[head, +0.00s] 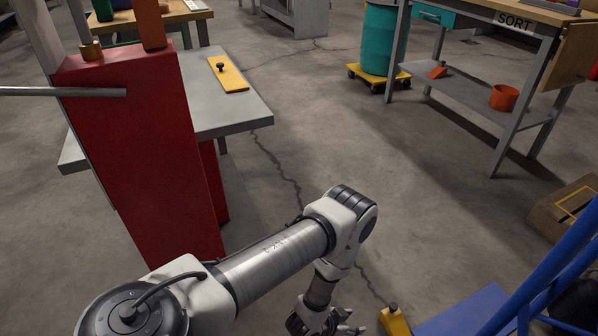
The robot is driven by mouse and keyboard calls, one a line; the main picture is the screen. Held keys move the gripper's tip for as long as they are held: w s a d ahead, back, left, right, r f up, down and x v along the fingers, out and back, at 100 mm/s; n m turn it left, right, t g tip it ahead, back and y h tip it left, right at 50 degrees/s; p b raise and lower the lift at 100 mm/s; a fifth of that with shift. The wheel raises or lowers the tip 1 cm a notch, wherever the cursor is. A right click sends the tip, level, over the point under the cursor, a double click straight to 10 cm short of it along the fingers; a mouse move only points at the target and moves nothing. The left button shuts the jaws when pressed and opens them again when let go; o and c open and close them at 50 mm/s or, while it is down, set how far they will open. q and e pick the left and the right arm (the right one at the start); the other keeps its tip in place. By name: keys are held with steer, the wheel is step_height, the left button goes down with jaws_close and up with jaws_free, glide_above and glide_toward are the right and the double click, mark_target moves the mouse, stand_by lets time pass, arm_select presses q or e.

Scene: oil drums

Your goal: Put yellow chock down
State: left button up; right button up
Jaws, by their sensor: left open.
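A yellow chock (396,322) with a dark top shows at the bottom edge, just left of a blue platform; its lower part is cut off. I cannot tell what it rests on. My left gripper (345,327) is at the bottom edge, to the left of the chock, with its fingers open and pointing toward it. A gap shows between the fingers and the chock, so the gripper looks empty. The bottom of the gripper is cut off. My right gripper is not in view.
The blue platform (468,312) with blue rails fills the lower right. A red cabinet (140,160) and grey table (215,115) with a yellow plate (228,74) stand left. The middle floor is clear.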

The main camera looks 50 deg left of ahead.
arm_select(q)
steer(key=s+a+r+n+g+y, duration=0.1)
steer(key=s+r+g, duration=0.3)
steer(key=s, duration=0.6)
steer(key=s+a+r+n+g+y, duration=0.1)
steer(key=s+r+g, duration=0.4)
steer(key=s, duration=0.5)
steer(key=shift+s+a+r+n+y, duration=0.3)
steer(key=shift+r+n, duration=0.2)
steer(key=shift+r, duration=0.4)
